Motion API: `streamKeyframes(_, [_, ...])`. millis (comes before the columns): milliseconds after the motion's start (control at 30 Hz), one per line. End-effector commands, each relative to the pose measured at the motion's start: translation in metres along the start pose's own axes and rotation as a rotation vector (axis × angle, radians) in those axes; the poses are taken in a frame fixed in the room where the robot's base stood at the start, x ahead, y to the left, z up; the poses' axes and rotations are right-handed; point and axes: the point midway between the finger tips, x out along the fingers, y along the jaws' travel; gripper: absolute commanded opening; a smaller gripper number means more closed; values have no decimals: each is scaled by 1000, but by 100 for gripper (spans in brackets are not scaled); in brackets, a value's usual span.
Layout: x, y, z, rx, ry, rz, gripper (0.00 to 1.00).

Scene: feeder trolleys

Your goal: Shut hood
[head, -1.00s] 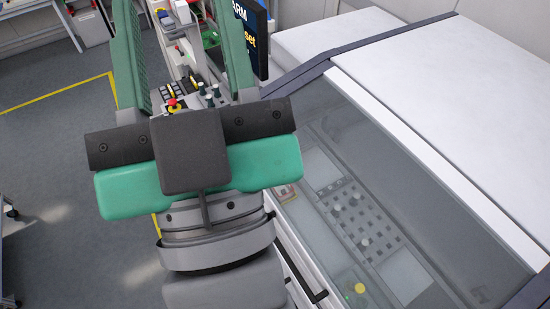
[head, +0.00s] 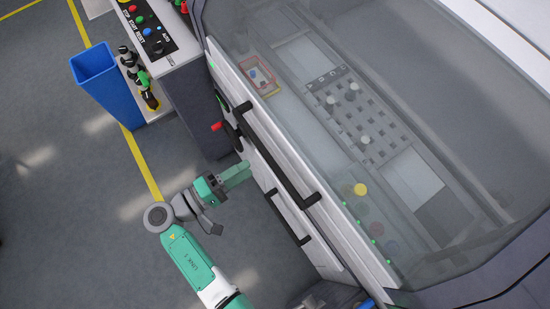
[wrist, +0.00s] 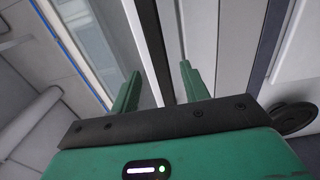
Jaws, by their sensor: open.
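The hood (head: 335,120) is a large see-through panel in a pale frame, sloping over the machine's work area. Whether its front edge is fully seated I cannot tell. A long black handle bar (head: 278,152) runs along its front. My gripper (head: 246,170), with green fingers, is at the machine's front, just left of the handle. In the wrist view, my gripper (wrist: 158,78) is open, its two fingers apart. A dark bar (wrist: 150,48) shows between and beyond the fingers; whether they touch it I cannot tell.
A second black handle (head: 287,218) sits lower on the front. A control box with buttons (head: 150,30) and a blue bin (head: 98,82) stand at upper left. A red knob (head: 216,127) sticks out near my gripper. The grey floor (head: 60,210) at left is clear.

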Motion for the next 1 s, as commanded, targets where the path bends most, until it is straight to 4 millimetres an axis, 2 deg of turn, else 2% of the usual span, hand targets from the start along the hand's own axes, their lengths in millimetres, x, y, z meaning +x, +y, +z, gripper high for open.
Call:
streamKeyframes(133, [14,2,0,1,-3,-3,45])
streamKeyframes(333, [53,2,0,2,-3,-4,45])
streamKeyframes(500, [74,2,0,2,-1,-5,45])
streamKeyframes(800, [79,2,-1,3,1,-5,45])
streamKeyframes(833, [79,2,-1,3,1,-5,44])
streamKeyframes(1000, [79,2,-1,3,1,-6,10])
